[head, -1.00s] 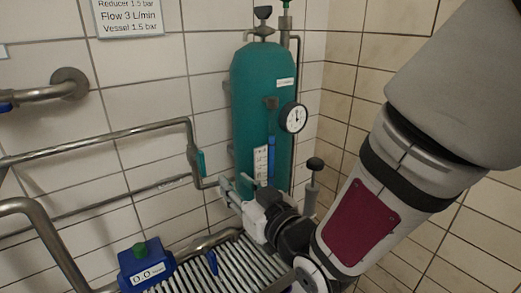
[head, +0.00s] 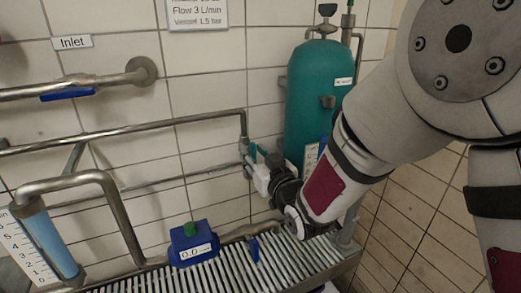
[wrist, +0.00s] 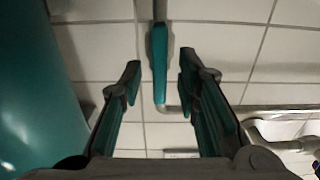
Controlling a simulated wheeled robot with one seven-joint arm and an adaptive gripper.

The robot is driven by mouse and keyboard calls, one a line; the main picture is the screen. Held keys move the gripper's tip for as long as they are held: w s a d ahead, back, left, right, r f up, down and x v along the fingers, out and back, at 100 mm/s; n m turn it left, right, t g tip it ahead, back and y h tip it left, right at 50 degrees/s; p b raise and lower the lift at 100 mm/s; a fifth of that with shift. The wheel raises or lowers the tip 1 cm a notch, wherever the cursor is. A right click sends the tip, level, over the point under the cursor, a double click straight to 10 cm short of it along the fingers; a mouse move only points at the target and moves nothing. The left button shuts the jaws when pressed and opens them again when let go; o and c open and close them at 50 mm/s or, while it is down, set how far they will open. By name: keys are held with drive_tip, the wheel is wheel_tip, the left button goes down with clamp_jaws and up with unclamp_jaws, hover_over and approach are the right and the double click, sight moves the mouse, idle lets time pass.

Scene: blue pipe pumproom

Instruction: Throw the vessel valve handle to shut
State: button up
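The valve handle is a slim teal lever on the vertical pipe beside the green vessel (head: 312,88). In the wrist view the handle (wrist: 159,62) hangs upright, in line between my fingertips. My gripper (wrist: 160,77) is open, with one finger on each side of the handle and a gap visible on both sides. I cannot tell how deep the handle sits between the fingers. In the head view my gripper (head: 259,163) is close to the pipe, left of the vessel, and the handle (head: 252,151) is partly crowded by it.
A steel pipe (head: 120,134) runs along the tiled wall to the valve. A blue inlet handle (head: 68,95) is at upper left. My arm covers part of the vessel.

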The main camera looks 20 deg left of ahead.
drive_tip(key=shift+w+a, duration=0.35)
clamp_jaws()
